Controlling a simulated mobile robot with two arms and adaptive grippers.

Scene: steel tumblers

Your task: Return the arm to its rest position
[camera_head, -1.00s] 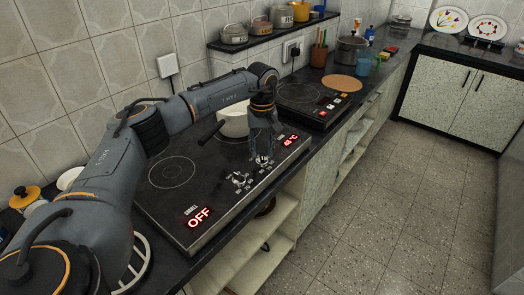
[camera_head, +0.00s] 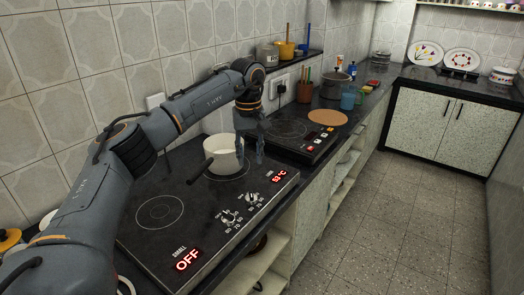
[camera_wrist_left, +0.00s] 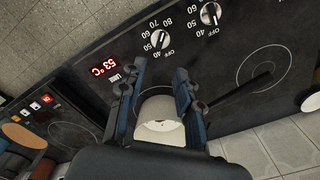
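The pot, with a dark handle, stands on the right burner of the black cooktop (camera_head: 165,238). One cooktop display (camera_head: 188,259) reads OFF, the other (camera_head: 279,176) 53 °C. The silver knob (camera_head: 251,197) is clear of the gripper. My right gripper is not in view.
A second cooktop (camera_head: 291,137) stands farther along the counter, with a round brown board (camera_head: 327,117) beside it. A utensil cup (camera_head: 304,92), a dark pot (camera_head: 335,85) and a blue mug (camera_head: 349,98) stand behind. The tiled wall is close behind my arm; the floor is open on the right.

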